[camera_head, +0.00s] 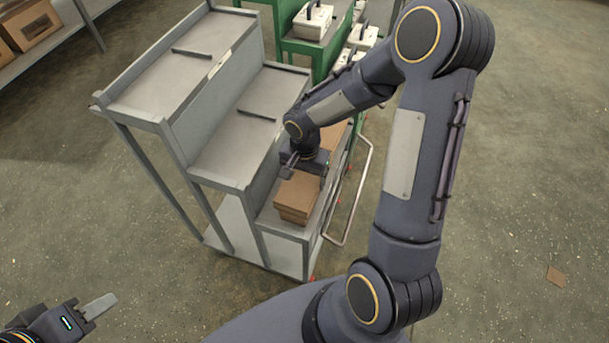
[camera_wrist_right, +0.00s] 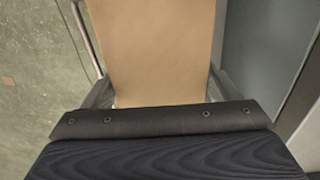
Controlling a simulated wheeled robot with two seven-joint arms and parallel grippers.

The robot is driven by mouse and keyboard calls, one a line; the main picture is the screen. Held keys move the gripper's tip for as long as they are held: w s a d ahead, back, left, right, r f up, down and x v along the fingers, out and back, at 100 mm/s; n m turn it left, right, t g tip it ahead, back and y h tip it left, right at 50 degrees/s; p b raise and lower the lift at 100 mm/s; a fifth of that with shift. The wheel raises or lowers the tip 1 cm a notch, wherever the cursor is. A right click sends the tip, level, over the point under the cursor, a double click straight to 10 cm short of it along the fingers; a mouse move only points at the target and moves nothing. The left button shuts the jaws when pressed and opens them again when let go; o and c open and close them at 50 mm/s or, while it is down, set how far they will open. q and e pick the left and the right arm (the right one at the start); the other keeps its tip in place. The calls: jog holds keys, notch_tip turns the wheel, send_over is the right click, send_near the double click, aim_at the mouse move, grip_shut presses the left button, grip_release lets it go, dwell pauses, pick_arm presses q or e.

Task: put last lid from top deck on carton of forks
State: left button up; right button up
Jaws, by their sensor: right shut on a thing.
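My right gripper (camera_head: 303,168) is over the lowest step of the grey stepped cart. In the right wrist view it is shut on a brown cardboard lid (camera_wrist_right: 155,50), with a finger at each side edge. In the head view the lid (camera_head: 298,188) is level at the top of a brown carton (camera_head: 293,215); whether it is fully seated I cannot tell. The carton's contents are hidden. The top deck (camera_head: 165,85) is bare but for a dark bar. My left gripper (camera_head: 98,306) is at the bottom left, far from the cart; its opening does not show clearly.
The cart's middle deck (camera_head: 225,155) also shows only a dark bar. Another brown carton (camera_head: 334,136) stands behind my right gripper. Green stands with white devices (camera_head: 313,22) are behind the cart. A shelf with cardboard boxes (camera_head: 28,24) is at top left. A brown scrap (camera_head: 556,276) lies on open floor.

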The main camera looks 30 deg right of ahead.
aim_at(304, 175)
jog(key=o, duration=0.9)
jog(key=shift+r, duration=0.1)
jog(key=shift+r+p, duration=0.25)
jog(key=shift+p, duration=0.15)
notch_tip(304, 175, up, 12)
jog(key=p, duration=0.3)
jog(key=s+a+r+n+t+y, duration=0.1)
jog(key=s+r+n+t, duration=0.1)
jog(key=s, duration=0.3)
jog(key=s+a+r+n+t+y, duration=0.1)
jog(key=s+r+n, duration=0.2)
jog(key=s, duration=0.3)
jog(key=s+a+r+n+t+y, duration=0.1)
jog(key=s+a+r+n+t, duration=0.1)
jog(key=s+r, duration=0.3)
jog(key=shift+s+a+n+t+y, duration=0.1)
jog(key=shift+s+n+t+y, duration=0.3)
jog(key=shift+n, duration=0.4)
jog(key=shift+s+r, duration=0.1)
jog(key=shift+r, duration=0.05)
